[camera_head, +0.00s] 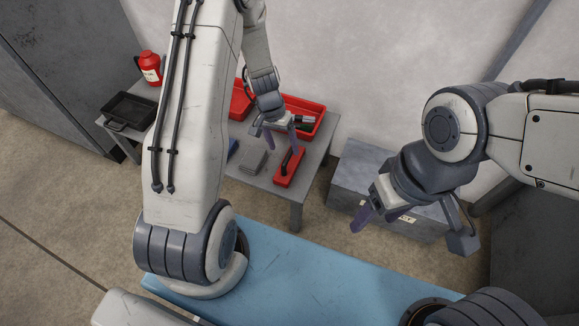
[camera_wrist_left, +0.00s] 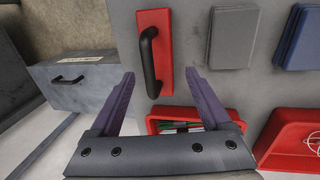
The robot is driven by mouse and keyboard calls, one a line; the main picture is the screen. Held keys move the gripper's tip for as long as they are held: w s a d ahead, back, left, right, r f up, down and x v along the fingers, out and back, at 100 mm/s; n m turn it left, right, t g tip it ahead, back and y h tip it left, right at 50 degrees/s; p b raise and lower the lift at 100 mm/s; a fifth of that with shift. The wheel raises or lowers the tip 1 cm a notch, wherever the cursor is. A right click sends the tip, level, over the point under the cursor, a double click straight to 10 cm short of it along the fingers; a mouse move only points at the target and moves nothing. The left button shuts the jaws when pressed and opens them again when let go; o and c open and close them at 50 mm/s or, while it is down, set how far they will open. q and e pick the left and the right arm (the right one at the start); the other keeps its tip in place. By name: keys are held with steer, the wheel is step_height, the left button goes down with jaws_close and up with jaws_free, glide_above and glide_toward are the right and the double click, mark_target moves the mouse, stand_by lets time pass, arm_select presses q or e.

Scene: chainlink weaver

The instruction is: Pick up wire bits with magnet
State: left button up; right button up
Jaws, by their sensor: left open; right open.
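A red magnet block with a black bar handle (camera_head: 288,166) lies on the grey table (camera_head: 262,181) near its front right edge. It also shows in the left wrist view (camera_wrist_left: 165,80), ahead of the fingertips. My left gripper (camera_head: 281,142) is open and empty above the table, just behind the magnet and apart from it. In the left wrist view the gripper's two purple fingers (camera_wrist_left: 127,92) stand wide apart. My right gripper (camera_head: 376,217) is open and empty, off to the right, away from the table.
A red tray (camera_head: 318,107) with green and dark items stands behind the magnet, beside another red tray (camera_head: 240,103). Grey (camera_head: 252,156) and blue (camera_head: 233,148) blocks lie left of the magnet. A black pan (camera_head: 128,112) and red canister (camera_head: 150,68) stand further left. A grey chest (camera_head: 352,180) stands right.

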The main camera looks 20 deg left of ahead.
mark_target(288, 160)
arm_select(q)
steer(key=shift+d+f+b, duration=0.25)
steer(key=shift+f+b, duration=0.05)
steer(key=shift+f, duration=0.75)
steer(key=f+b, duration=0.1)
steer(key=f, duration=0.1)
steer(key=d+f+b, duration=0.1)
steer(key=f+b, duration=0.1)
steer(key=f, duration=0.1)
steer(key=shift+s+d, duration=0.1)
steer(key=shift+d, duration=0.05)
steer(key=shift+r, duration=0.15)
jaws_close()
